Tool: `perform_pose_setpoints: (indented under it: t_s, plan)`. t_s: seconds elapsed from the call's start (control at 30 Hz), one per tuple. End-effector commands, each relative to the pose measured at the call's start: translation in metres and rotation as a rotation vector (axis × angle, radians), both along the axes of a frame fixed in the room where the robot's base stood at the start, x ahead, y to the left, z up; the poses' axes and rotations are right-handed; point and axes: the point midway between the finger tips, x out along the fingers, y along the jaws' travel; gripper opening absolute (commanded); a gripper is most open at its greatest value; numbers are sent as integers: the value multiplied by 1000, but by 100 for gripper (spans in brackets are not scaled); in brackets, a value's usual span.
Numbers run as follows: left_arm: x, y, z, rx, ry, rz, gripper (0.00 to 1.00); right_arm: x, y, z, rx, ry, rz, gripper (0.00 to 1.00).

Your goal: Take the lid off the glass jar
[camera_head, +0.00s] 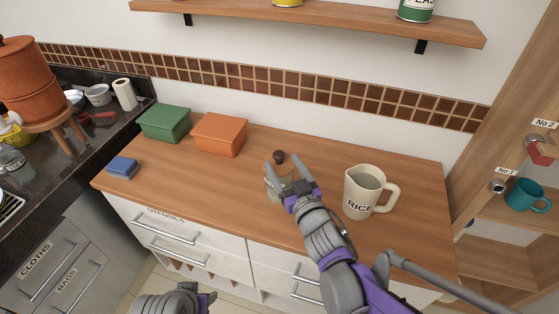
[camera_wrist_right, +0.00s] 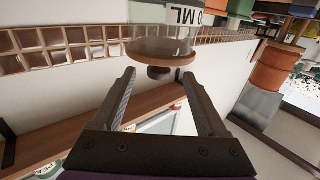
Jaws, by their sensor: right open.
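The glass jar (camera_head: 271,194) stands on the wooden counter, partly hidden behind my right gripper in the head view. Its wooden lid (camera_wrist_right: 162,50) is on it, with a dark round knob (camera_head: 279,156) on top. In the right wrist view the jar (camera_wrist_right: 150,13) appears upside down at the top, with part of a label showing. My right gripper (camera_head: 284,170) is open at the lid. In the wrist view the knob is near the gap between the fingertips, and nothing is gripped. My left gripper (camera_head: 205,298) is low at the bottom edge, and its fingers are unclear.
A cream jug marked RICE (camera_head: 361,194) stands close to the right of the jar. An orange box (camera_head: 219,135), a green box (camera_head: 165,123) and a blue sponge-like block (camera_head: 123,167) sit to the left. A shelf (camera_head: 330,20) hangs above. The counter front is clear.

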Motion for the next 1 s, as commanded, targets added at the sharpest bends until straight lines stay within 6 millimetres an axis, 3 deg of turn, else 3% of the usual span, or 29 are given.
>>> perform_pose_setpoints:
  t_s: [0.53, 0.83, 0.87, 1.0]
  plan:
    - [2, 0, 10, 0, -4, 0, 50, 60, 24, 5, 1, 0, 0, 76]
    - [2, 0, 10, 0, -4, 0, 50, 65, 26, 4, 0, 1, -1, 76]
    - [2, 0, 10, 0, -4, 0, 50, 65, 25, 4, 0, 1, -1, 74]
    - [2, 0, 10, 0, -4, 0, 50, 65, 25, 4, 0, 1, -1, 48]
